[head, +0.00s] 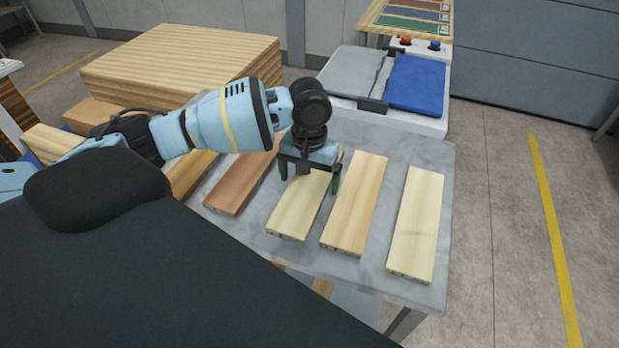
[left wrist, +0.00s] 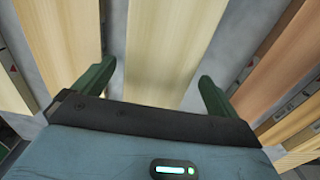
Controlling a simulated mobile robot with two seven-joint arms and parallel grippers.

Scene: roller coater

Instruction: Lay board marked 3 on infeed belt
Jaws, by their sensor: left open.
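Several wooden boards lie side by side on the grey table (head: 370,280). Their end markings are too small to read, so I cannot tell which is board 3. My left gripper (head: 309,178) is open, pointing down over a pale board (head: 297,216). In the left wrist view the open fingers (left wrist: 155,76) stand on either side of that pale board (left wrist: 165,45), with gaps between. At the back, a white machine (head: 425,125) has a blue belt surface (head: 417,83) beside a grey one (head: 350,72). I cannot tell which is the infeed belt. My right gripper is out of view.
To the right of the gripped-over board lie a yellowish board (head: 355,203) and a pale board (head: 416,224). A reddish board (head: 240,182) lies to its left. A large wood stack (head: 180,60) stands at the back left. Open floor lies at right.

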